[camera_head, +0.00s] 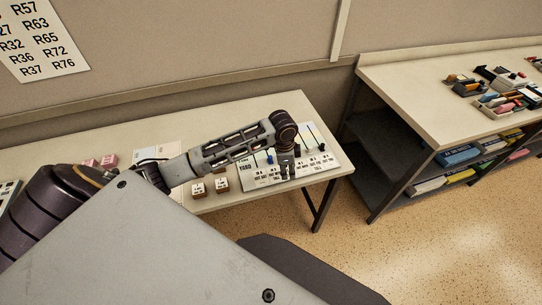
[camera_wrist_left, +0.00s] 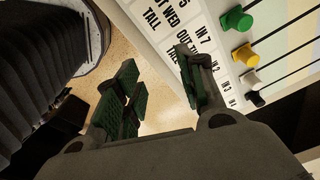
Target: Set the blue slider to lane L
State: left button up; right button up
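A white slider board (camera_head: 262,182) with printed labels and several dark slots lies on the desk. A small blue knob (camera_head: 270,159) shows on the board, just left of my left gripper (camera_head: 287,171); its lane letter is too small to read. The gripper points down over the board's front part. In the left wrist view the gripper (camera_wrist_left: 160,85) is open, with nothing between its fingers. That view shows green (camera_wrist_left: 237,18), yellow (camera_wrist_left: 245,55), white (camera_wrist_left: 250,78) and black (camera_wrist_left: 257,98) knobs beside the right finger, but no blue one. My right gripper is not in view.
Two small labelled blocks (camera_head: 209,187) stand left of the board on the desk (camera_head: 225,115). Pink blocks (camera_head: 101,161) lie further left. A shelf table (camera_head: 420,80) with office items stands at right, across a gap. My arm hides part of the desk.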

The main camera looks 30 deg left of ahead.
pick_arm(q)
notch_tip(320, 180, up, 9)
jog(key=m+g+y, duration=0.1)
jog(key=m, duration=0.1)
send_over(270, 157)
jog(key=shift+r, duration=0.2)
jog(key=shift+f, duration=0.2)
jog(key=shift+w+f+p, duration=0.1)
jog(key=shift+f+p, duration=0.4)
jog(key=shift+f, duration=6.25)
grip_shut()
